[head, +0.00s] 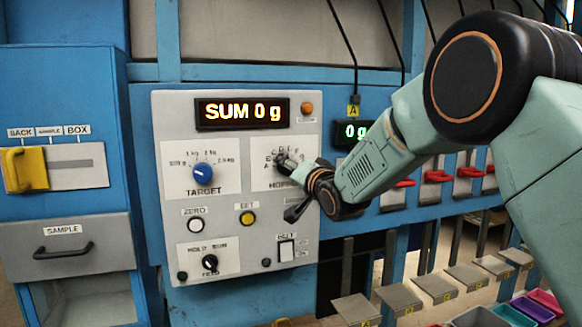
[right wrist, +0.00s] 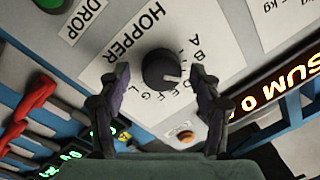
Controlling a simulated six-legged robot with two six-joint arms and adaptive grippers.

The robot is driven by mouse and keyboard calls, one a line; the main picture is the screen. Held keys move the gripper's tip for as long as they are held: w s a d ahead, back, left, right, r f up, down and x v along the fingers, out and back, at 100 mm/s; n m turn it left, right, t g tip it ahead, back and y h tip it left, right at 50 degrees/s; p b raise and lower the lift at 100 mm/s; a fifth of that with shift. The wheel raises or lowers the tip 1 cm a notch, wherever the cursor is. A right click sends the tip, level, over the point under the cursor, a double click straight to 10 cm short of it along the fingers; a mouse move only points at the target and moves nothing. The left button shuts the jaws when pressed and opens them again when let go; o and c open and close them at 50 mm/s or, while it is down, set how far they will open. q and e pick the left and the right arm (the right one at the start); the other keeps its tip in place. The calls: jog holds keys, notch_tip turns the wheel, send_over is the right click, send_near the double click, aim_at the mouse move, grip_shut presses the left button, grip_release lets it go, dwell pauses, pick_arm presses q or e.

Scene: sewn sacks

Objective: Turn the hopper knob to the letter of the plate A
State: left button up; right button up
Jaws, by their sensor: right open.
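The dark hopper knob (right wrist: 160,66) sits on the panel's HOPPER plate (right wrist: 223,55), ringed by letters. Its pale pointer mark faces the lower right in the right wrist view, towards the lettered arc; I cannot tell which letter exactly. My right gripper (right wrist: 160,78) is open, its two fingers on either side of the knob; contact is unclear. In the head view my right gripper (head: 291,187) covers part of the HOPPER plate (head: 262,178) and hides most of the knob. A yellow letter A tag (head: 353,111) hangs above a small green display. My left gripper is out of view.
The panel display (head: 242,113) reads SUM 0 g. The blue TARGET knob (head: 204,173) is left of the HOPPER plate. Red levers (head: 437,176) line the wall at right.

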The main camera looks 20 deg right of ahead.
jog(key=shift+d, duration=0.15)
jog(key=c, duration=0.3)
jog(key=shift+a, duration=0.3)
jog(key=c, duration=0.5)
jog(key=shift+d, duration=0.1)
jog(key=c, duration=0.4)
jog(key=shift+o, duration=0.2)
